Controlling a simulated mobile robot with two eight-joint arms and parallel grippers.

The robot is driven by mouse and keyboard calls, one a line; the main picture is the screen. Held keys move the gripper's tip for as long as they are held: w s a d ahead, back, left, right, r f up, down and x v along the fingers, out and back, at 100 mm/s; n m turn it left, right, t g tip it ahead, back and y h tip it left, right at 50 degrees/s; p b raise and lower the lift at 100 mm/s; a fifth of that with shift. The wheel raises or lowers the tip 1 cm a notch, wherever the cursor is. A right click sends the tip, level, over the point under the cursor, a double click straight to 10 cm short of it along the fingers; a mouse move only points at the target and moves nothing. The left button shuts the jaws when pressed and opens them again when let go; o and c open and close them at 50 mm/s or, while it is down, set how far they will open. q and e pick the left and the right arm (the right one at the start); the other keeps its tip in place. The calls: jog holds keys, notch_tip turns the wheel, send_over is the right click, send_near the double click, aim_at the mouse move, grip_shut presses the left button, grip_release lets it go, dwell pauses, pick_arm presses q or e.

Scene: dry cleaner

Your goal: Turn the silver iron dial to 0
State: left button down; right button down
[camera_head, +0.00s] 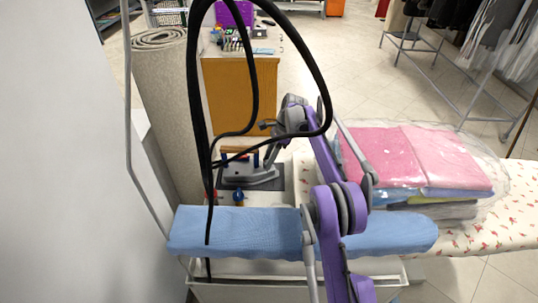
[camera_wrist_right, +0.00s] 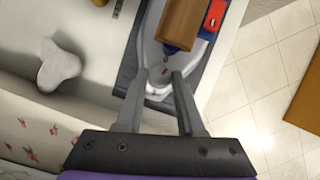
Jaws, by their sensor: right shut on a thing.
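The silver iron (camera_head: 238,175) stands on a dark pad behind the blue sleeve board, partly hidden by black hoses and my arm. In the right wrist view, the iron (camera_wrist_right: 153,48) has a brown wooden handle and a red part beside it. My right gripper (camera_wrist_right: 159,79) reaches down onto the end of the iron, and its two fingers close around the small pale dial (camera_wrist_right: 158,75). The dial's markings cannot be read. In the head view, my right gripper (camera_head: 268,162) comes down at the iron's right side. My left gripper is not in view.
A blue sleeve board (camera_head: 260,230) lies in front of the iron. Bagged pink folded clothes (camera_head: 420,160) rest on the floral ironing board (camera_head: 500,215) at right. Black hoses (camera_head: 198,110) hang in front. A white three-lobed knob (camera_wrist_right: 60,65) sits left of the iron.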

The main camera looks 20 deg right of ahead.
jog(key=n+p, duration=0.1)
jog(key=n+g, duration=0.1)
jog(key=shift+w+r+n+p, duration=0.15)
jog(key=shift+r+n+p, duration=0.05)
jog(key=shift+n+p, duration=0.15)
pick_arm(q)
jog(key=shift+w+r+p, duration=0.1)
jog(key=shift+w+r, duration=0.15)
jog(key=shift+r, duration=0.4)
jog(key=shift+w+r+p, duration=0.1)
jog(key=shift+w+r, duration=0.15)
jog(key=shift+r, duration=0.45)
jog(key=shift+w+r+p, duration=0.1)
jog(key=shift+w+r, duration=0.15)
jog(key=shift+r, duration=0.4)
pick_arm(e)
jog(key=shift+f+n+g, duration=0.1)
jog(key=shift+n+g, duration=0.2)
jog(key=shift+n, duration=0.25)
jog(key=c, duration=0.5)
grip_release()
